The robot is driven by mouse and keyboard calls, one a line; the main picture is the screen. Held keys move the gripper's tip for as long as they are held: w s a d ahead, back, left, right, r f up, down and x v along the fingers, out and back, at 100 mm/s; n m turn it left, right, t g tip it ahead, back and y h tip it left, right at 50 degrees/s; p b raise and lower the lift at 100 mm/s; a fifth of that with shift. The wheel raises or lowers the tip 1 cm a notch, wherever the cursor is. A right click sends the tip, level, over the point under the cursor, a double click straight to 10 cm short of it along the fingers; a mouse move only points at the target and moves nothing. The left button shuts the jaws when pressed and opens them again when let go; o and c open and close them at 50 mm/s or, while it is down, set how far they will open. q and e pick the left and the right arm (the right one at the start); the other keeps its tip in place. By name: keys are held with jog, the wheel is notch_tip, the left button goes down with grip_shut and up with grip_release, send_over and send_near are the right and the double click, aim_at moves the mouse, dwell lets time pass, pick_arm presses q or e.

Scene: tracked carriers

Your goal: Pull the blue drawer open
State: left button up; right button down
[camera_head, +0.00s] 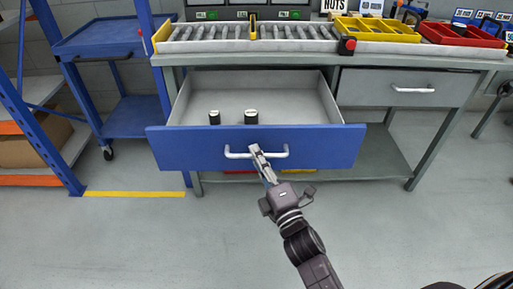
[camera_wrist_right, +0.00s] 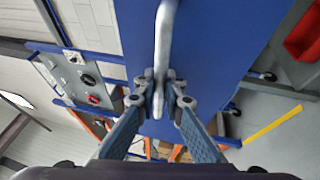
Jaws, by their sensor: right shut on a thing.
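The blue drawer (camera_head: 200,149) stands open under the grey workbench in the head view, pulled out toward me. Its inside is bare except for two small black cylinders (camera_head: 214,117) with pale tops. My right gripper (camera_head: 257,155) is at the drawer's light metal handle (camera_head: 238,155), shut on the bar near its middle. In the right wrist view the handle (camera_wrist_right: 163,45) passes between the fingertips (camera_wrist_right: 160,92), in front of the blue drawer front (camera_wrist_right: 215,50). The left gripper is not seen.
A second drawer with a grey front (camera_head: 405,88) is shut at the right. The bench top holds a roller track (camera_head: 250,38), a yellow tray (camera_head: 378,30) and a red tray (camera_head: 455,36). A blue cart (camera_head: 105,40) stands at the left. The floor in front is clear.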

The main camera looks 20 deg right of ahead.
dwell(0.3)
jog(key=c, duration=2.3)
grip_release()
jog(key=shift+s, duration=0.15)
jog(key=v, duration=1.2)
jog(key=shift+d+f, duration=0.1)
jog(key=shift+f, duration=0.05)
